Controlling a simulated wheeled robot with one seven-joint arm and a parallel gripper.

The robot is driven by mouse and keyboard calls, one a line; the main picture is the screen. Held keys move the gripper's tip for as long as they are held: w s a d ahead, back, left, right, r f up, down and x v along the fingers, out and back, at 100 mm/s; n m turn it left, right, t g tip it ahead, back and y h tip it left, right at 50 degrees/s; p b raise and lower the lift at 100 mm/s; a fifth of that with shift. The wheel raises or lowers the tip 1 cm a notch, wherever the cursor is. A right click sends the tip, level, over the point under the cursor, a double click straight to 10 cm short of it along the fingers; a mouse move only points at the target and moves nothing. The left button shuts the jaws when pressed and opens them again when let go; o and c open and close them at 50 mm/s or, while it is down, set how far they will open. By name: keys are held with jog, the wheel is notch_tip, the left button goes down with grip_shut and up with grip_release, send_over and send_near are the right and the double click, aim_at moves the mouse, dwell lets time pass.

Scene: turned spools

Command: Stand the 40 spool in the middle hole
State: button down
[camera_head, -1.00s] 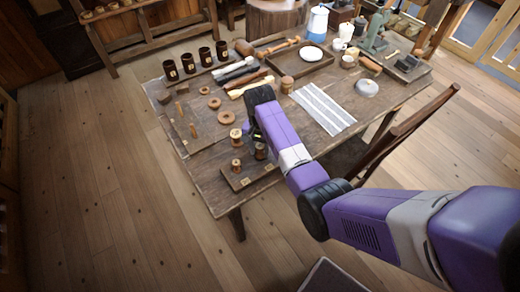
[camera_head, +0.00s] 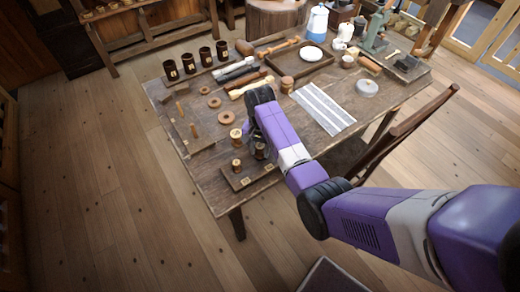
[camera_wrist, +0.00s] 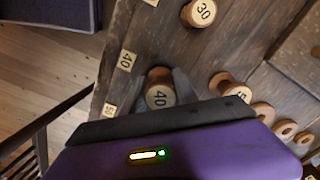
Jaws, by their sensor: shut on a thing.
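The 40 spool (camera_wrist: 158,94) shows end-on in the wrist view, its pale top marked 40. My gripper (camera_wrist: 164,84) is shut on it, a finger on each side. In the head view the spool (camera_head: 260,151) is partly hidden by my gripper (camera_head: 256,141). It stands upright over the dark holed board (camera_head: 232,180), near the middle label marked 40 (camera_wrist: 127,60). I cannot tell whether its foot is in the middle hole or above it. The 30 spool (camera_wrist: 202,12) stands on the board at the end beside it, also in the head view (camera_head: 236,165).
Another spool (camera_head: 236,134) stands behind the board, and shows in the wrist view (camera_wrist: 226,84). Wooden rings (camera_head: 227,117) lie farther back. A pegged board (camera_head: 194,131) is to the left. A label marked 50 (camera_wrist: 109,109) marks the board's other end. A chair back (camera_head: 405,130) stands at right.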

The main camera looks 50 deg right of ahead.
jog(key=shift+f+b, duration=0.35)
jog(key=shift+f, duration=0.4)
dwell(0.8)
